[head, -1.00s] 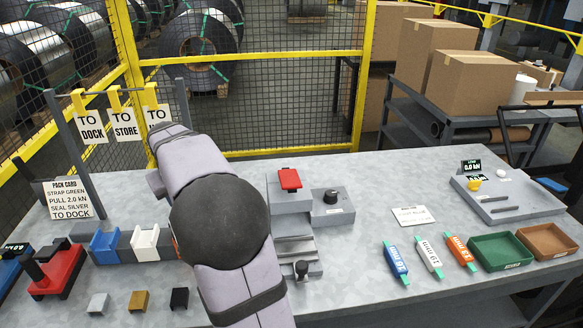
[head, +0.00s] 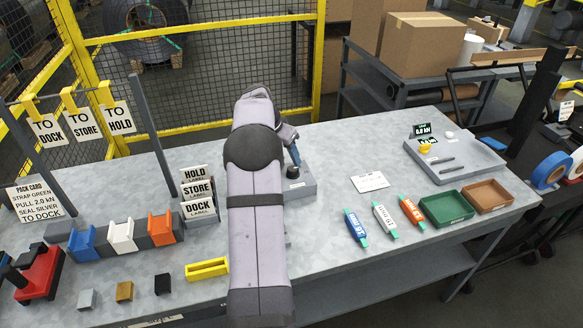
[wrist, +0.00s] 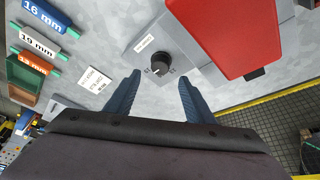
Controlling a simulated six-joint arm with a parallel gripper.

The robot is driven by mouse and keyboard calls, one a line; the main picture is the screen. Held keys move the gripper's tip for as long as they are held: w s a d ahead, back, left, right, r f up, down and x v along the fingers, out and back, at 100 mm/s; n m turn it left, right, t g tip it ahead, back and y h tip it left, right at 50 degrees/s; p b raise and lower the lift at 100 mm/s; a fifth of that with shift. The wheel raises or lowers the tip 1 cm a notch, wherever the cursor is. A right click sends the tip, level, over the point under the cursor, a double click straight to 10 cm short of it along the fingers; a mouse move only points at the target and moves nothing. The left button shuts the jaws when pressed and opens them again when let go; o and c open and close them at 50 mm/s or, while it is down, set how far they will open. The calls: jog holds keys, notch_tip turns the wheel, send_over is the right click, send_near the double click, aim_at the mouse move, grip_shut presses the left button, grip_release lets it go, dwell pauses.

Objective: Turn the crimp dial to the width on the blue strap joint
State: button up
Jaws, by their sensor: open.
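The crimp dial, a round black knob (head: 293,171) on a grey block (head: 302,188), shows from above in the wrist view (wrist: 161,63), with a light pointer line and small marks around it too small to read. My gripper (wrist: 160,76) is open, its two blue fingers on either side of the dial's place in the wrist view, apart from it. In the head view the fingers (head: 294,155) point down just above the dial. The blue strap joint (head: 356,227) lies on the bench, and its label reads 16 mm in the wrist view (wrist: 44,15).
A white 19 mm piece (head: 385,219) and an orange 13 mm piece (head: 411,211) lie beside the blue one. A red lever (wrist: 232,32) is close right of the dial in the wrist view. My arm hides part of the crimper. A white card (head: 370,182) lies flat nearby.

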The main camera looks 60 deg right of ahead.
aim_at(293, 168)
jog(key=shift+p+x, duration=1.5)
jog(key=shift+x, duration=2.1)
jog(key=shift+w, duration=0.1)
jog(key=shift+c, duration=0.7)
jog(key=c, duration=0.9)
